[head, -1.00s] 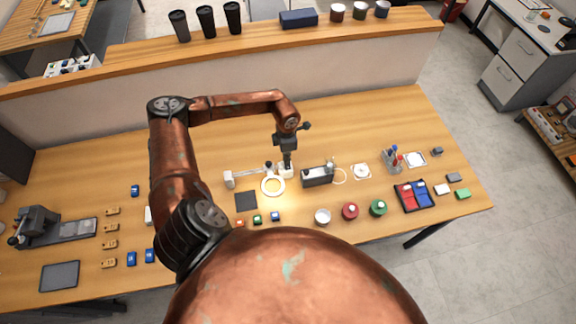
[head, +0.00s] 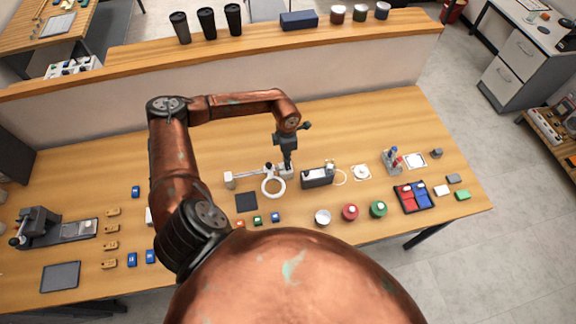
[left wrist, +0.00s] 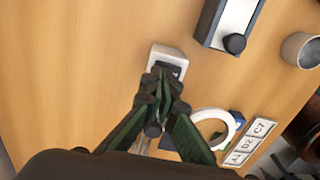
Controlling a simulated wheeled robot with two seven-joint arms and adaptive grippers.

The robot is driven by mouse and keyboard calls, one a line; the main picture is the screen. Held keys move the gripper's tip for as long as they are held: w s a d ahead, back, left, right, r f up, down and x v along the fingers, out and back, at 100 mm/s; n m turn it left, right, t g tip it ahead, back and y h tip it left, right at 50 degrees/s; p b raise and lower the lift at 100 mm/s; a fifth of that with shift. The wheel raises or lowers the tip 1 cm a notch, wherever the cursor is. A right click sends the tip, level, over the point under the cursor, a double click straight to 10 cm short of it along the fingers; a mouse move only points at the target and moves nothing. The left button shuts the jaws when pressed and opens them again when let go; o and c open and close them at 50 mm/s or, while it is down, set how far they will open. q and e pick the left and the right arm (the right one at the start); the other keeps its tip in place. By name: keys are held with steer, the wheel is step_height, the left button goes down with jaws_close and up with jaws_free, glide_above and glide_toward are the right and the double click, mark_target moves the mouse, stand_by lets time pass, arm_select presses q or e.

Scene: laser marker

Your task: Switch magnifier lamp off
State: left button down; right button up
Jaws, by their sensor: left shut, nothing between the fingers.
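The magnifier lamp is a white ring (head: 263,190) on a jointed white arm with a small base (head: 229,180), on the wooden bench. The ring looks plain white with no glow around it. A small white switch box (left wrist: 161,52) with a dark rocker stands beside the lamp; it shows in the left wrist view. My left gripper (head: 288,168) points down at this box, fingers shut and empty. In the left wrist view its fingertips (left wrist: 163,78) are at the box's rocker and partly hide it. I cannot tell whether they touch. My right gripper is not in view.
A dark grey device (head: 317,178) stands close to the right of the switch box. A dark square pad (head: 246,201) and small coloured blocks lie in front of the lamp. Several round pots and a red and blue tray (head: 414,209) are further right. The bench behind is clear.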

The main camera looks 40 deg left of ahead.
arm_select(q)
steer(key=shift+r+p, duration=1.1)
steer(key=shift+r, duration=1.45)
